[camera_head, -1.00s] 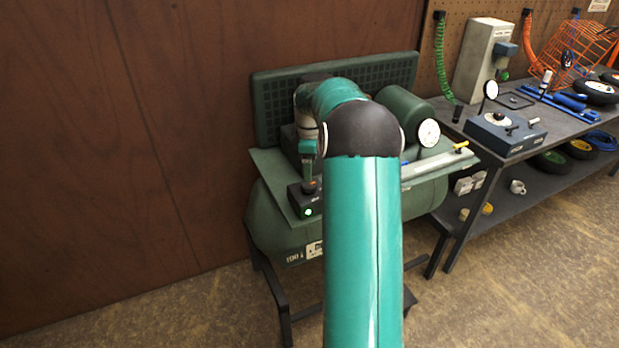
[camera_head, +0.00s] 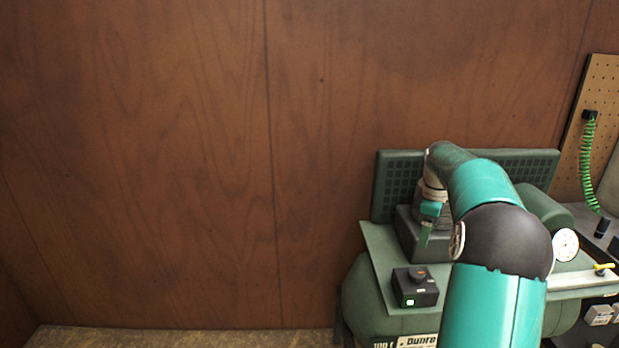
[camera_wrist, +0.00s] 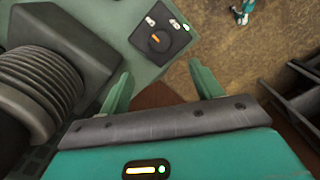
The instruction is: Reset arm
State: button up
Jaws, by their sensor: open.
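My gripper (camera_wrist: 160,88) is open in the wrist view, with two green fingers spread apart and nothing between them. In the head view, my teal arm reaches over the green compressor (camera_head: 372,295), and the gripper end (camera_head: 428,222) points down above its top plate. A small black switch box (camera_head: 415,287) with a dark knob and a lit green light sits on the plate, apart from the fingers. The switch box also shows in the wrist view (camera_wrist: 161,38), beyond the fingertips, with its knob and two small labels.
A brown wood wall (camera_head: 180,150) stands behind and left. A round gauge (camera_head: 565,245) is on the compressor's right. A green coiled hose (camera_head: 589,160) hangs on the pegboard at far right. Open floor (camera_head: 150,338) lies at the lower left.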

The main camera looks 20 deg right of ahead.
jog(key=s+a+r+m+t+h, duration=0.15)
jog(key=s+a+r, duration=0.3)
jog(key=a, duration=0.75)
jog(key=s+a+r+m+t, duration=0.1)
jog(key=s+a+r+m, duration=0.3)
jog(key=a, duration=0.7)
jog(key=s+a+f+m+t+y, duration=0.1)
jog(key=s+a+f+m+t, duration=0.1)
jog(key=s+a, duration=1.2)
jog(key=shift+s+f+m+t, duration=0.35)
jog(key=shift+s+f+t, duration=0.2)
jog(key=shift+s+f, duration=0.5)
jog(key=shift+s+r+y, duration=0.1)
jog(key=shift+y, duration=0.15)
jog(key=c, duration=0.6)
jog(key=shift+d, duration=0.1)
jog(key=shift+c, duration=0.2)
